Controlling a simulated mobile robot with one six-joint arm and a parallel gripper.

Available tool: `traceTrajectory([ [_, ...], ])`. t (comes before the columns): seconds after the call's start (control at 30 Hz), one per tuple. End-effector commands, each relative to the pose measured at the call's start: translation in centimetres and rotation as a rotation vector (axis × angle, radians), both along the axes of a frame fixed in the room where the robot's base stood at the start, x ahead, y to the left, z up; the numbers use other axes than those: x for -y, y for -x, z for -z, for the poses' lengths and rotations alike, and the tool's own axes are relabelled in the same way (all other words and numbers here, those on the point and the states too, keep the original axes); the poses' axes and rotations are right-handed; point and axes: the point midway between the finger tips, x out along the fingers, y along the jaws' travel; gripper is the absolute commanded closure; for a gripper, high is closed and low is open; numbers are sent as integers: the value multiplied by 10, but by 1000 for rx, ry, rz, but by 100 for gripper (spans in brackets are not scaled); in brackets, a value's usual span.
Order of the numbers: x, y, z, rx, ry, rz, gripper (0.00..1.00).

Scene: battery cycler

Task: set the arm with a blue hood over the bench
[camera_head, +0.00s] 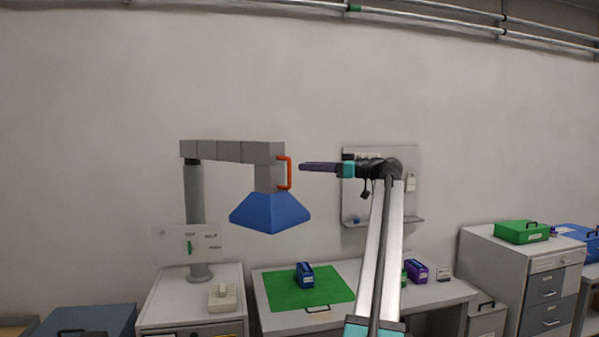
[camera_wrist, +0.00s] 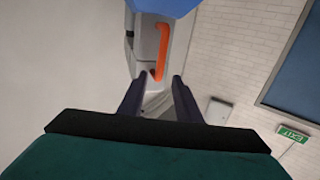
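The arm (camera_head: 230,151) is grey and jointed, on a grey post (camera_head: 195,195). Its blue hood (camera_head: 270,213) hangs from the right end, high over the bench's left part in the picture; depth is hard to tell. An orange handle (camera_head: 290,172) is on that end. My gripper (camera_head: 301,167) is just right of the handle, pointing left at it. In the wrist view, my gripper (camera_wrist: 158,88) has its two dark fingers apart and empty, with the orange handle (camera_wrist: 163,52) ahead, beyond the tips. The bench (camera_head: 433,293) is below.
A green mat (camera_head: 325,289) on the bench bears a blue box (camera_head: 304,275). A purple box (camera_head: 417,271) stands at the right. A grey wall panel (camera_head: 407,160) is behind my arm. A white cabinet (camera_head: 165,300) bears the post. Air between hood and bench is free.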

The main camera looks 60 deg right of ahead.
Motion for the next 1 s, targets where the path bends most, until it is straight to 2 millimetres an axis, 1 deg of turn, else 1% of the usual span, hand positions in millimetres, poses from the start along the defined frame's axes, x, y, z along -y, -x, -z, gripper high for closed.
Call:
traceTrajectory([
  [0.03, 3, 9, 2, 0, 0, 3, 69],
  [0.2, 8, 35, 0, 0, 0, 2, 69],
  [0.4, 13, 55, 0, 0, 0, 1, 69],
  [0.53, 14, 60, 0, 0, 0, 0, 69],
  [0.8, 14, 61, 0, 0, 0, 0, 69],
  [0.83, 14, 61, 0, 0, 0, 0, 71],
  [0.97, 13, 59, 3, -3, -4, -1, 93],
  [1.0, 13, 57, 6, -6, -8, -1, 99],
])
